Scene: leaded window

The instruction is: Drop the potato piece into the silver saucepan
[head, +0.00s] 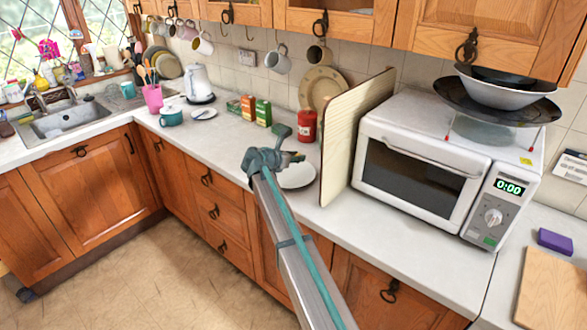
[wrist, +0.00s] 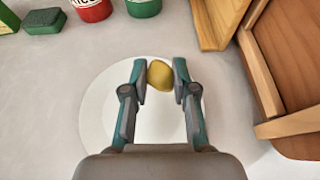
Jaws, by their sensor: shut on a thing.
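The potato piece (wrist: 160,76) is a small yellowish lump between the fingertips of my gripper (wrist: 160,72) in the wrist view. My gripper is shut on it, with a finger on each side. Behind them is a round white plate (wrist: 98,120), which also shows on the counter in the head view (head: 298,179). My gripper also shows in the head view (head: 291,145), over the counter by the plate. The potato piece cannot be made out there. I cannot pick out a silver saucepan in either view.
An upright wooden board (head: 352,135) stands right of the plate, beside the white microwave (head: 420,165). A red tin (head: 306,126) stands behind the plate. A teal pot (head: 171,117) and white kettle (head: 198,82) stand farther left. A metal bowl (head: 505,94) sits on the microwave.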

